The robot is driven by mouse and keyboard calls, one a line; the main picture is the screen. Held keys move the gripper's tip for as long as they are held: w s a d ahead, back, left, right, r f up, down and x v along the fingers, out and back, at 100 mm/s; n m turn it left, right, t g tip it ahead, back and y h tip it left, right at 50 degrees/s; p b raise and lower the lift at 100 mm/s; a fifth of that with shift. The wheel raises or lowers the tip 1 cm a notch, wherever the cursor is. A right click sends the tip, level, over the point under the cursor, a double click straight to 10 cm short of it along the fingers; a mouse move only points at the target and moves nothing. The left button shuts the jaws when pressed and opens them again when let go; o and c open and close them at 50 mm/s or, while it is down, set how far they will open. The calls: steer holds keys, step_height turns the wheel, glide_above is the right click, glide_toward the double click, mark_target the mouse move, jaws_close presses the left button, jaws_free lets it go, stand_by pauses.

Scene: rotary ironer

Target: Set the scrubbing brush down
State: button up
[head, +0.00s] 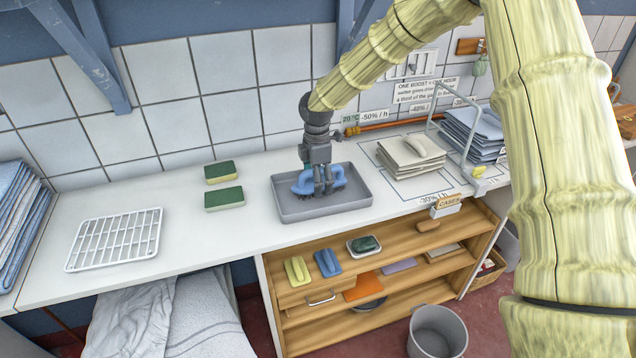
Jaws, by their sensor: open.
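A blue object with rounded ends (304,185), which looks like the scrubbing brush, is in the grey tray (286,211) on the white counter. My gripper (323,192) points down over the tray with its fingers at the middle of the blue object and covers part of it. The gripper is open. Blue shows on both sides of the fingers. I cannot tell whether the fingers touch it, and its underside is hidden.
Two green-and-yellow sponges (224,197) and a white rack (115,240) lie to the left. Folded cloths (410,153) and a metal frame lie right of the tray. Wooden shelves (390,262) below hold several small items. Counter between rack and sponges is clear.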

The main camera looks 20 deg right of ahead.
step_height(320, 180, up, 11)
steer(key=shift+a+r+b, duration=0.1)
steer(key=shift+b, duration=0.65)
stand_by(1.1)
